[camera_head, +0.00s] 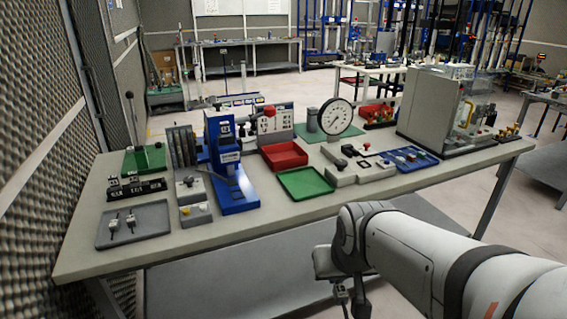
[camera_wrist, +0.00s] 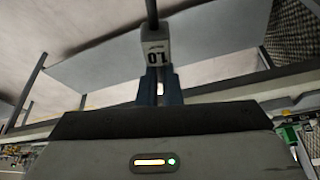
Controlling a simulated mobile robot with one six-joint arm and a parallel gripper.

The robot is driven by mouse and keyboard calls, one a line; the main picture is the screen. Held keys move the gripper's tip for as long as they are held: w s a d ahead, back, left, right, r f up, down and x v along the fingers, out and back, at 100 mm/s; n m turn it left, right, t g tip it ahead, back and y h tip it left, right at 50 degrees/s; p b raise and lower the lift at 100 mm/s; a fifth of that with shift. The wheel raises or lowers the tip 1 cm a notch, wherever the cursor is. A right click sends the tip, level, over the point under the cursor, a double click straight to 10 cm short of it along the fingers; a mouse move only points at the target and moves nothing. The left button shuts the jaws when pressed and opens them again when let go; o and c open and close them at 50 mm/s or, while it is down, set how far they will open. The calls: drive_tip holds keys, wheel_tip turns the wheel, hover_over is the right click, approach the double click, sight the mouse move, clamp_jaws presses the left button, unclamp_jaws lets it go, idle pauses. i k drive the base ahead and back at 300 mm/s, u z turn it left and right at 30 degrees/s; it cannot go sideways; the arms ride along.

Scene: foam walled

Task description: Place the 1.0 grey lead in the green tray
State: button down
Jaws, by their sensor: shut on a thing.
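My gripper (camera_wrist: 160,80) is shut on a grey lead marked "1.0" (camera_wrist: 155,45), with a dark cable or stem rising from it at the top of the wrist view. In the head view, my gripper (camera_head: 341,289) hangs low in front of the bench's front edge, and the lead is too small to make out clearly there. The green tray (camera_head: 305,183) lies on the bench top near the front edge, in front of the red tray. It looks empty. My gripper is below and slightly right of it in the picture, apart from it.
The bench (camera_head: 100,255) also holds a grey tray (camera_head: 133,225) with two small leads, a red tray (camera_head: 284,155), a blue press (camera_head: 232,190), a dial gauge (camera_head: 336,117) and a blue tray (camera_head: 408,158). Grey blocks (camera_head: 345,175) stand just right of the green tray.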

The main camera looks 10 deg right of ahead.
sight(305, 183)
drive_tip(key=z, duration=0.05)
drive_tip(key=i, duration=1)
drive_tip(key=z, duration=0.05)
